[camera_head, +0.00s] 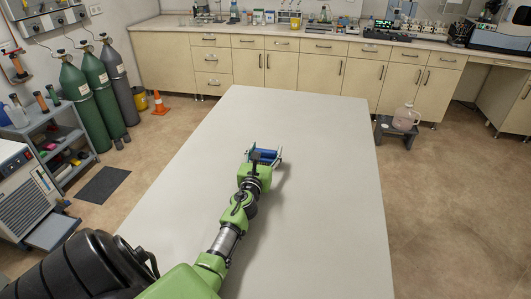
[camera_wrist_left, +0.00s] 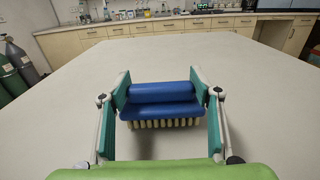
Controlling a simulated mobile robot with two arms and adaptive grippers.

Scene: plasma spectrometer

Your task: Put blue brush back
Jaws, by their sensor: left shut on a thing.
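The blue brush (camera_wrist_left: 162,100) has a rounded blue handle and a row of pale bristles pointing down. It also shows in the head view (camera_head: 266,154), small, at the end of my left arm. My left gripper (camera_wrist_left: 164,104) is shut on the brush, with a teal-padded finger at each end of it. In the head view the left gripper (camera_head: 264,157) is over the middle of the grey table (camera_head: 310,220). I cannot tell whether the bristles touch the tabletop. My right gripper is not in view.
The tabletop around the brush is clear. Cabinets with a cluttered counter (camera_head: 270,33) line the back wall. Green gas cylinders (camera_head: 85,95), a shelf cart (camera_head: 50,140) and an orange cone (camera_head: 159,103) stand at left. A stool (camera_head: 395,130) with a jug (camera_head: 405,117) stands at right.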

